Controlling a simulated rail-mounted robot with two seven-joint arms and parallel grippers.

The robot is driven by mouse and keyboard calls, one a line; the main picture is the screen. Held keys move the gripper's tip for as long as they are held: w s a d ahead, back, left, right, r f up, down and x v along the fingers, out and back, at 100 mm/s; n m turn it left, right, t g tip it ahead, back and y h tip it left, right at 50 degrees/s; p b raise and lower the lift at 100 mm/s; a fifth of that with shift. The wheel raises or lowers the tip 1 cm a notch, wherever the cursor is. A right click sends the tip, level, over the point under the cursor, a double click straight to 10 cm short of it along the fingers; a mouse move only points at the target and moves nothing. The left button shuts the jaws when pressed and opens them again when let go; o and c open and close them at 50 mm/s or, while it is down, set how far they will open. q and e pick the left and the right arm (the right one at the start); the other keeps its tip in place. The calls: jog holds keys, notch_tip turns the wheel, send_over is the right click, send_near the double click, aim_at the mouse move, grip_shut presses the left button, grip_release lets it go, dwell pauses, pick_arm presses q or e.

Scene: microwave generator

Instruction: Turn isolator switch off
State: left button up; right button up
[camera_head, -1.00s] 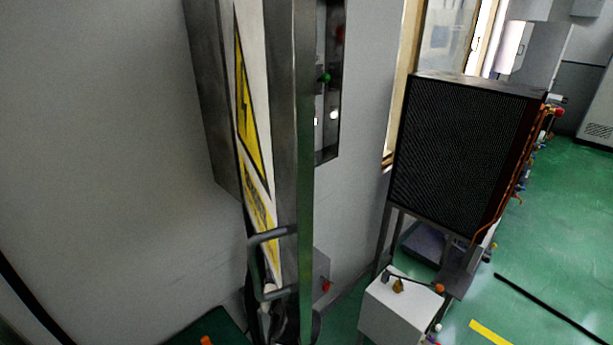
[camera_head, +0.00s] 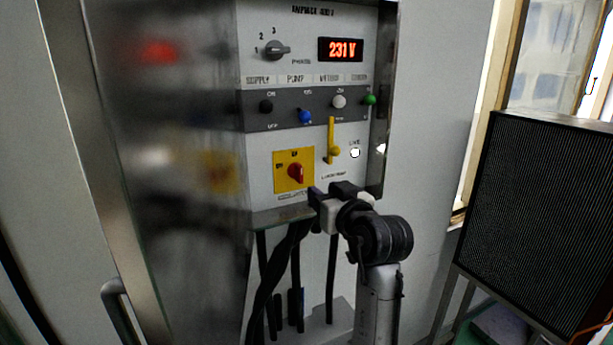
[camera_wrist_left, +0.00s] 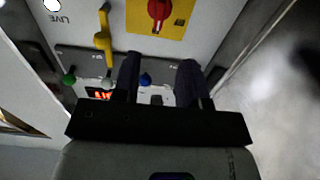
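The isolator switch is a red knob (camera_head: 296,173) on a yellow square plate (camera_head: 282,180), low on the cabinet's front panel. It also shows at the top of the left wrist view (camera_wrist_left: 158,10), with the yellow plate around it. My left gripper (camera_head: 318,198) is just below and right of the switch in the head view, apart from the knob as far as I can tell. In the left wrist view my left gripper (camera_wrist_left: 159,70) has its two dark fingers spread with a clear gap and nothing between them. My right gripper is not in view.
The panel (camera_head: 262,150) also carries a yellow lever (camera_head: 332,140), a phase selector knob (camera_head: 275,49), several small coloured knobs and a lit display (camera_head: 340,49) reading 231 V. Black cables (camera_head: 295,275) hang below it. A dark ribbed unit (camera_head: 540,220) stands at the right.

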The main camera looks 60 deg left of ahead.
aim_at(302, 174)
pick_arm(q)
jog(key=a, duration=0.7)
jog(key=w+a+p, duration=0.1)
jog(key=a, duration=0.2)
jog(key=shift+w+a, duration=0.1)
jog(key=shift+a, duration=0.25)
jog(key=shift+c, duration=0.3)
grip_shut()
